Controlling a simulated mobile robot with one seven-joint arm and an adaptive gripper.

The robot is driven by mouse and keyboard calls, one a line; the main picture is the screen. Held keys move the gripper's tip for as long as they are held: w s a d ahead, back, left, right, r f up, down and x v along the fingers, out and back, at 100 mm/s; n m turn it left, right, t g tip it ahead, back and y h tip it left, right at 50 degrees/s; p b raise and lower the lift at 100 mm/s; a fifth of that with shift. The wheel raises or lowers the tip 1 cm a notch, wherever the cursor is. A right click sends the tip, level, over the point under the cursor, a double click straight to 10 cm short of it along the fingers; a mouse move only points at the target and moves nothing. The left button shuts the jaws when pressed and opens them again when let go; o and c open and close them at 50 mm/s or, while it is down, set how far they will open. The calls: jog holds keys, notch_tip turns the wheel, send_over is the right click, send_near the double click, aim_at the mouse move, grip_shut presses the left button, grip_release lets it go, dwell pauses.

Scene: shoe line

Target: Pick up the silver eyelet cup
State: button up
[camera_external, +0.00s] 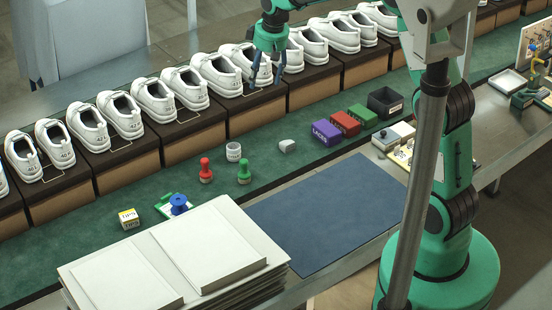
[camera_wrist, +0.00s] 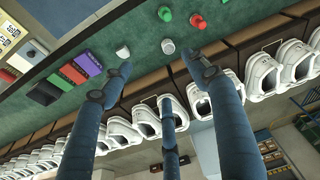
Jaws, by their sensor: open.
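The silver eyelet cup (camera_external: 233,151) stands on the green mat, left of a pale grey rounded block (camera_external: 287,146). In the wrist view the cup (camera_wrist: 168,46) shows just beyond the fingertips, between the two long fingers, nearer the right one. My gripper (camera_external: 266,82) is open and empty. It hangs above the row of white shoes at the back, up and to the right of the cup in the external view. In the wrist view its blue fingers (camera_wrist: 158,68) are spread wide, with a third finger between them. Nothing hides the cup.
Red (camera_external: 206,171) and green (camera_external: 244,172) knobbed stampers stand close to the cup. White shoes on brown boxes (camera_external: 190,132) line the back. Purple (camera_external: 326,133), red and green blocks and a black bin (camera_external: 384,103) are right. A blue mat (camera_external: 325,215) lies clear in front.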

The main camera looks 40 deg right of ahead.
jog(key=w+f, duration=0.7)
jog(key=f, duration=0.3)
jog(key=n+g+b, duration=0.1)
send_over(234, 146)
jog(key=s, duration=0.2)
notch_tip(234, 146, down, 12)
jog(key=shift+w, duration=0.15)
jog(key=shift+d+f, duration=0.1)
jog(key=shift+w+a+f+b, duration=0.15)
jog(key=shift+f+b, duration=0.2)
jog(key=shift+f, duration=1.05)
jog(key=shift+w+f+b, duration=0.2)
jog(key=shift+f+b, duration=0.2)
jog(key=shift+f, duration=1.05)
jog(key=shift+w+a+f+b, duration=0.15)
jog(key=shift+f+b, duration=0.2)
jog(key=shift+f, duration=1.05)
jog(key=shift+d, duration=0.1)
jog(key=shift+w+f+b, duration=0.25)
jog(key=shift+f+b, duration=0.2)
jog(key=shift+f, duration=0.85)
jog(key=shift+w+f+b, duration=0.2)
jog(key=shift+f+b, duration=0.25)
jog(key=shift+f, duration=0.8)
